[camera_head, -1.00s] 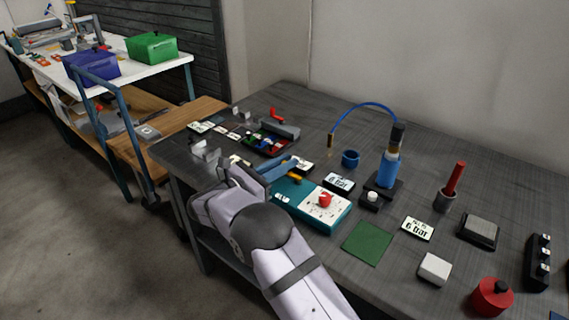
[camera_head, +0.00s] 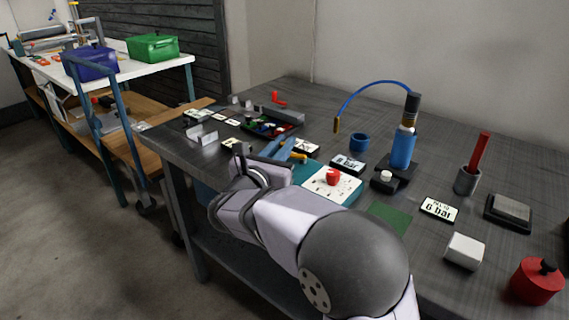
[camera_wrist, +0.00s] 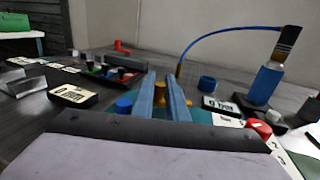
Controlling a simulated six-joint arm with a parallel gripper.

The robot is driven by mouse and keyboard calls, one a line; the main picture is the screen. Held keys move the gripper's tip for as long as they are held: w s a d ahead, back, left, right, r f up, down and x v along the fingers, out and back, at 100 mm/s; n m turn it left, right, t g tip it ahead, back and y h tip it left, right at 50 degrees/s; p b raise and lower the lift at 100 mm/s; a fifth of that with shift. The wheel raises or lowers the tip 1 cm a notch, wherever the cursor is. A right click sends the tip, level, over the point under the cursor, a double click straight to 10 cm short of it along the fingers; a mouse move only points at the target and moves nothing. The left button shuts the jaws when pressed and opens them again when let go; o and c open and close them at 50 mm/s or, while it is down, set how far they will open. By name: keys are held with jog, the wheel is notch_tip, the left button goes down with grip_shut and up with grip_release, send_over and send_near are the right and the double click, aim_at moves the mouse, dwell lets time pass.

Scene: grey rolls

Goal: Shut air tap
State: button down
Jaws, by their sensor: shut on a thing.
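A teal box (camera_head: 313,168) with a white dial panel and a red knob (camera_head: 333,177) stands on the grey table. A small brass piece (camera_head: 299,156), which looks like the air tap, is at the box's far left end. My gripper (camera_head: 285,147) reaches in from the left with its blue fingers at this piece. In the wrist view, the fingers (camera_wrist: 160,88) are shut on the brass piece (camera_wrist: 160,92), with a blue round part (camera_wrist: 124,103) just left of them. The fingers hide much of the tap, so I cannot tell its angle.
A blue bottle (camera_head: 402,150) with a curved blue hose stands to the right. A blue cup (camera_head: 359,142), a "6 bar" card (camera_head: 439,208) and a red stick in a grey holder (camera_head: 467,180) are nearby. A dark tray (camera_head: 268,128) lies behind the gripper.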

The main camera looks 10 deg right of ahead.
jog(key=n+y+b, duration=0.1)
jog(key=y+b, duration=0.1)
jog(key=b, duration=0.2)
jog(key=s+n+t+y+b, duration=0.1)
jog(key=n+y+b, duration=0.1)
jog(key=y+b, duration=0.1)
jog(key=s+n+t+y+b, duration=0.1)
jog(key=n+y+b, duration=0.1)
jog(key=b, duration=0.4)
jog(key=shift+d+f+y, duration=0.1)
jog(key=shift+f+y, duration=0.2)
jog(key=b, duration=0.1)
jog(key=n+y+b, duration=0.1)
jog(key=shift+s+r+y+b, duration=0.1)
jog(key=shift+s+y+b, duration=0.2)
jog(key=shift+b, duration=0.1)
jog(key=shift+r+y+b, duration=0.1)
jog(key=shift+y+b, duration=0.2)
jog(key=shift+b, duration=0.05)
jog(key=shift+r+n, duration=0.2)
jog(key=shift+n, duration=0.1)
jog(key=c, duration=1.7)
grip_release()
jog(key=shift+c, duration=0.2)
notch_tip(320, 180, up, 10)
jog(key=p, duration=0.8)
jog(key=shift+p, duration=0.35)
